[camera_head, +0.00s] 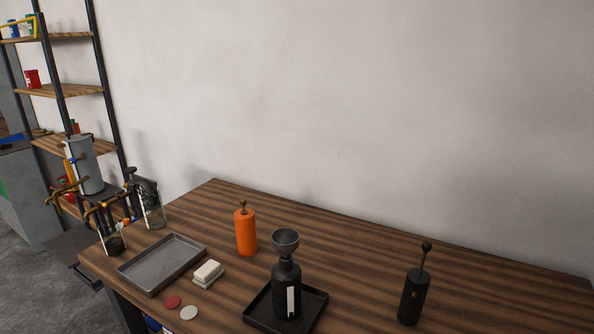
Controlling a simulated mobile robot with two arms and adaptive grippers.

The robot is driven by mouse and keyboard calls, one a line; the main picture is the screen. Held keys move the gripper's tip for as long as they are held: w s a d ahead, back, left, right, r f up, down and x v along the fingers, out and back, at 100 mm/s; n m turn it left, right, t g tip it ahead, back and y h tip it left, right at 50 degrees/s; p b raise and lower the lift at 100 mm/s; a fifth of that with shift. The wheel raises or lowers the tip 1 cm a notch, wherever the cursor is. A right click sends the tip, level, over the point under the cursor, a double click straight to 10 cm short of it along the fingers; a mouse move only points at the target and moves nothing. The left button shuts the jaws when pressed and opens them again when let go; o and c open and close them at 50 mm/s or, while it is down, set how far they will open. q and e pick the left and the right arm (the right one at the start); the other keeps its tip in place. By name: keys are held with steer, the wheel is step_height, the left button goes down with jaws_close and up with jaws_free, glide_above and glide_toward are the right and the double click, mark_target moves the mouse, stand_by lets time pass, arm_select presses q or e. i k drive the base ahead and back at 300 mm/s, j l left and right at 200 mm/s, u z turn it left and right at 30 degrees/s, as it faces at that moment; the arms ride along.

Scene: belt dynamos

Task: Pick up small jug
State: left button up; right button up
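A small clear glass vessel (114,244) with dark contents stands at the left end of the wooden table. It may be the small jug, but I cannot tell for sure. A larger clear glass vessel (153,217) with a dark top stands behind it to the right.
The table (350,245) also holds a grey tray (160,266), white blocks (208,272), a red disc (172,302), a white disc (188,312), an orange mill (246,232), a black bottle with a funnel (286,288) in a black tray (318,297), and a black mill (412,297). Shelves (75,91) stand behind left.

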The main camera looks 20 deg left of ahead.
mark_target(110, 233)
steer(key=u, duration=1.95)
